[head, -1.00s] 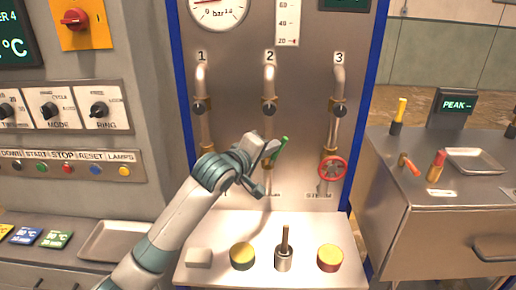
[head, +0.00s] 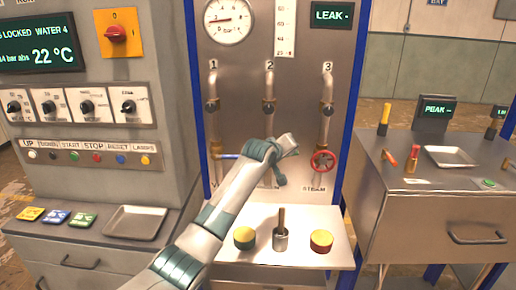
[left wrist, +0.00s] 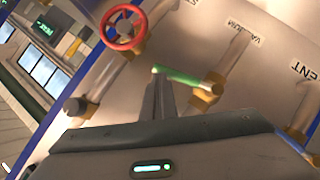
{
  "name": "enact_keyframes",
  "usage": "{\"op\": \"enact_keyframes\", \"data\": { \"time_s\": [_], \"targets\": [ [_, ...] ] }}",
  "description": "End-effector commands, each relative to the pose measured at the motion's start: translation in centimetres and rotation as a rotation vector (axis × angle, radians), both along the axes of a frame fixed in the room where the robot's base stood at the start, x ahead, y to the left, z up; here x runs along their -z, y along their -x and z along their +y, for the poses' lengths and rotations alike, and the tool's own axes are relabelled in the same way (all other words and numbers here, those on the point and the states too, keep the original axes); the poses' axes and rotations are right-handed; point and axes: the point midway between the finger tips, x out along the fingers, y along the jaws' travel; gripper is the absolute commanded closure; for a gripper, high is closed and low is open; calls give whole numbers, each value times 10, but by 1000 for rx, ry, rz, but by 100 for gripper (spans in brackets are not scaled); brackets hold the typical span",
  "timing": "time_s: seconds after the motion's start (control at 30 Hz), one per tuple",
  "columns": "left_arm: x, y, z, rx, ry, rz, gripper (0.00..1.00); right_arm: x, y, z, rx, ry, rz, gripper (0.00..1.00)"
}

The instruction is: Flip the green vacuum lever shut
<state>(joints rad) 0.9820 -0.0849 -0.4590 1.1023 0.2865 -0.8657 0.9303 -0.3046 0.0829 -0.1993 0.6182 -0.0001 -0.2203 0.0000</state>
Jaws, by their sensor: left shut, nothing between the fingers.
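The green vacuum lever (left wrist: 182,76) shows in the left wrist view, on a brass valve (left wrist: 211,88) of the pipe marked VACUUM. It lies crosswise to that pipe, its free end toward the red handwheel. My left gripper (left wrist: 158,85) is shut and empty. Its fingertips are close to the lever's free end; I cannot tell if they touch. In the head view my left gripper (head: 290,146) is in front of the lower part of pipe 2, and my wrist hides the lever and its valve. My right gripper is not in view.
A red handwheel (head: 322,161) is close to the right of my left gripper. A blue lever (head: 226,156) is on pipe 1 to the left. Below, a shelf (head: 335,252) carries yellow and red knobs and an upright stick. Open space lies in front of the panel.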

Motion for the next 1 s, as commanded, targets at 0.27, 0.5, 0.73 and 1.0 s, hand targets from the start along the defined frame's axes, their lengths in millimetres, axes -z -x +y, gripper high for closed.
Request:
{"op": "enact_keyframes", "data": {
  "time_s": [0.27,0.5,0.73,1.0],
  "targets": [
    [13,-9,-4,-1,4,3,100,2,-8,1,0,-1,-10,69],
    [16,-10,-6,-1,3,2,100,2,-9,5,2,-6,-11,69],
    [15,-11,-6,-1,4,1,100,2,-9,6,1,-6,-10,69],
    [13,-11,-5,-1,4,0,100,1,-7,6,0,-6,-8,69]
  ]
}}
